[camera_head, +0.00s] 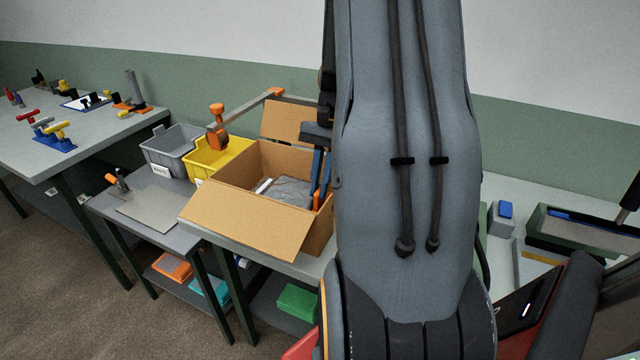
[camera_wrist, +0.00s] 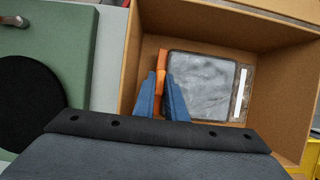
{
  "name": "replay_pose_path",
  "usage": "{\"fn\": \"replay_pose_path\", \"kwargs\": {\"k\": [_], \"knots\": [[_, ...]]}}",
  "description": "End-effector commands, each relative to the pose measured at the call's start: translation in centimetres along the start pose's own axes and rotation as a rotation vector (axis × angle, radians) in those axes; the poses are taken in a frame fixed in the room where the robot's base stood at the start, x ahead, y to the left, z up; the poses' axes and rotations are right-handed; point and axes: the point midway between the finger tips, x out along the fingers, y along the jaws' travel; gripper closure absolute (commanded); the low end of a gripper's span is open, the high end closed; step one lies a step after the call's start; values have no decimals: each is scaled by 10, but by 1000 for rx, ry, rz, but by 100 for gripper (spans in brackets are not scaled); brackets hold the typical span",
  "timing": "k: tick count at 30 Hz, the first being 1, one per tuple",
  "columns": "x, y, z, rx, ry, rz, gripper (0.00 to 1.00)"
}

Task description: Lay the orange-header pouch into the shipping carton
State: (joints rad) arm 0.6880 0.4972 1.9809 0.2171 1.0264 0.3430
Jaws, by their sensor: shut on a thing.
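The orange-header pouch is grey and clear. In the wrist view the pouch (camera_wrist: 203,84) lies flat-looking inside the open cardboard shipping carton (camera_wrist: 225,22), with its orange header on the left. My gripper (camera_wrist: 165,82) has its blue fingers at that header and is shut on it. In the head view the carton (camera_head: 250,225) stands open on a bench, flaps spread. The grey pouch (camera_head: 290,190) shows inside it, beside my gripper's blue fingers (camera_head: 321,176). My arm hides the carton's right side. I cannot tell whether the pouch touches the floor.
A yellow bin (camera_head: 215,160) and a grey bin (camera_head: 172,150) stand left of the carton. An orange-handled tape tool (camera_head: 217,125) is by the yellow bin. A green machine with a black disc (camera_wrist: 30,105) is left of the carton in the wrist view. Carton walls surround my fingers.

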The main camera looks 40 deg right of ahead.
Motion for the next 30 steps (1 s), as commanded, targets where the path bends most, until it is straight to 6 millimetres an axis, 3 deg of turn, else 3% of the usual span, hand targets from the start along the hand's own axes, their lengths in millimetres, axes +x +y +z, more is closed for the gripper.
{"fn": "replay_pose_path", "kwargs": {"k": [26,27,30], "knots": [[16,0,-7,0,-1,0,100],[16,0,-6,0,-1,0,84],[16,0,-6,0,-1,0,70]]}}
